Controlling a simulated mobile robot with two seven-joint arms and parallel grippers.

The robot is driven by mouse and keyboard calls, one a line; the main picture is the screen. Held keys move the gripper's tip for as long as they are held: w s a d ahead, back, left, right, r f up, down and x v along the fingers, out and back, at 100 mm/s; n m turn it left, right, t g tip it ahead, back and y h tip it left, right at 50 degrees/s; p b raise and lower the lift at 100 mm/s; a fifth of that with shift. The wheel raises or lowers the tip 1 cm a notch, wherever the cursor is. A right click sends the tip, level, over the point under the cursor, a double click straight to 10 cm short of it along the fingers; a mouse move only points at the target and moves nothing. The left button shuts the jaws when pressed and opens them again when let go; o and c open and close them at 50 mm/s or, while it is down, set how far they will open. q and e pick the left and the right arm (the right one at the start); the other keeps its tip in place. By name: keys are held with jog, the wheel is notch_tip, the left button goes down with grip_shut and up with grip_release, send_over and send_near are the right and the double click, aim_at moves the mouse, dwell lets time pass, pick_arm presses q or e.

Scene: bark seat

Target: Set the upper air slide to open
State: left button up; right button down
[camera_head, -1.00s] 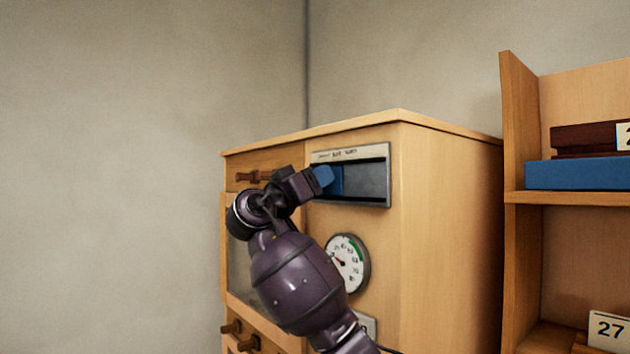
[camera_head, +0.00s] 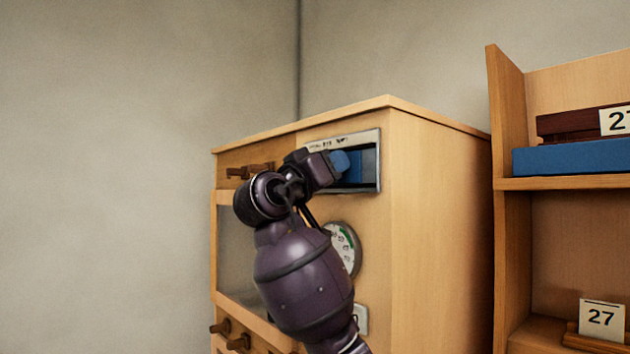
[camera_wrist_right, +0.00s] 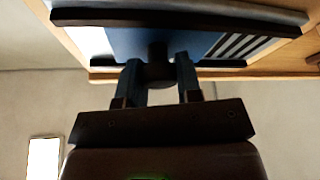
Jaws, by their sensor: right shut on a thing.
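The upper air slide is a blue plate (camera_head: 359,174) in a grey-framed slot (camera_head: 378,165) high on the front of the wooden cabinet. Dark opening shows to the right of the plate in the head view. My right gripper (camera_head: 344,162) is at the slot. In the right wrist view, its two fingers (camera_wrist_right: 158,82) are shut on the slide's dark round knob (camera_wrist_right: 157,60), with the blue plate (camera_wrist_right: 128,42) behind it. Dark and light stripes show to the right there. The small label text above the slot is unreadable. My left gripper is out of view.
A round dial gauge (camera_head: 342,246) sits below the slot, partly behind my right arm. A wooden latch (camera_head: 246,171) is left of the slot. A wooden shelf (camera_head: 508,120) with a blue box (camera_head: 570,158) stands to the right of the cabinet (camera_head: 440,230).

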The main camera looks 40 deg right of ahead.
jog(key=shift+s, duration=0.45)
jog(key=shift+f, duration=0.1)
